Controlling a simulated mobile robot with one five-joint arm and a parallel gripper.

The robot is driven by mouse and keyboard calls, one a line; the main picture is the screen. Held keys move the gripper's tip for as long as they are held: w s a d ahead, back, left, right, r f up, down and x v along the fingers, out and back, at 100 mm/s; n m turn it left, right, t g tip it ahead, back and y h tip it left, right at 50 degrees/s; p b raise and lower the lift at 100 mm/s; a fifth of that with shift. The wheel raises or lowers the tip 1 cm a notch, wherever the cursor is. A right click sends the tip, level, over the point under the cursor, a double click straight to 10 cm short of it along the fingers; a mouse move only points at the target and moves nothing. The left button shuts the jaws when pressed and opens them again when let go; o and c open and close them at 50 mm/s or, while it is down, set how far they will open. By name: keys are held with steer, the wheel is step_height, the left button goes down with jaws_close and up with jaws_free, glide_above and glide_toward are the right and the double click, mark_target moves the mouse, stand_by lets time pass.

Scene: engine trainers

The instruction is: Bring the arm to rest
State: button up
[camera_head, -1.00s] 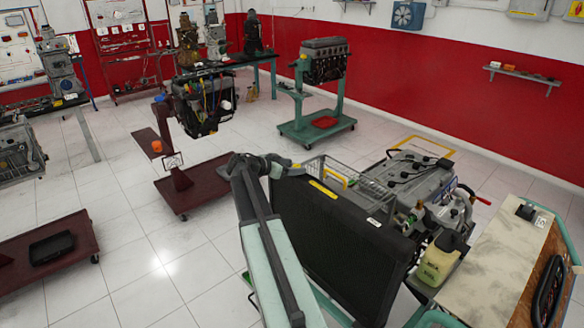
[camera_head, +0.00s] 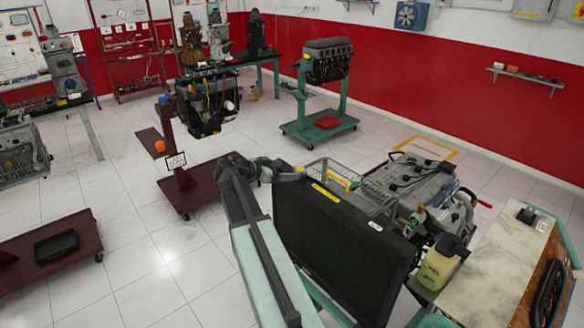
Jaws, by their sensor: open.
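My arm rises from the bottom centre, and its forearm bends to the right near the top. My gripper (camera_head: 296,174) is small in view at the end of it, just above and left of the top left corner of the black radiator panel (camera_head: 340,250). Its jaws look open, and I see nothing held between them. I cannot tell how far the gripper is from the panel.
The radiator panel belongs to an engine trainer (camera_head: 418,190) with a wire basket (camera_head: 350,185) and a worktop (camera_head: 495,260) at right. Dark red stands (camera_head: 200,185) are at left. A green engine stand (camera_head: 318,130) is behind.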

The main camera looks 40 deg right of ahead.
steer(key=shift+v, duration=1.05)
steer(key=w+a+f+n+t+y+b, duration=0.1)
steer(key=a+f+n+b, duration=0.1)
steer(key=a+f, duration=0.45)
steer(key=a+f+n+t+y+b, duration=0.1)
steer(key=a+f+y+b, duration=0.15)
steer(key=a, duration=0.65)
steer(key=w+a+f+n+t+y+b, duration=0.1)
steer(key=a+f+n+b, duration=0.1)
steer(key=a+f, duration=0.45)
steer(key=s+a+f+n+y, duration=0.2)
steer(key=s+a+n+y, duration=0.1)
steer(key=a, duration=0.4)
steer(key=s+a+f+n+g+y, duration=0.1)
steer(key=s+a+f+n+y, duration=0.1)
steer(key=a+n, duration=0.4)
steer(key=s+a+f+n+y+b, duration=0.1)
steer(key=s+a+f+n+y, duration=0.2)
steer(key=a, duration=0.7)
steer(key=shift+s+a+n+g+y, duration=0.2)
steer(key=shift+s+n+g+y, duration=0.25)
steer(key=shift+s+n, duration=0.75)
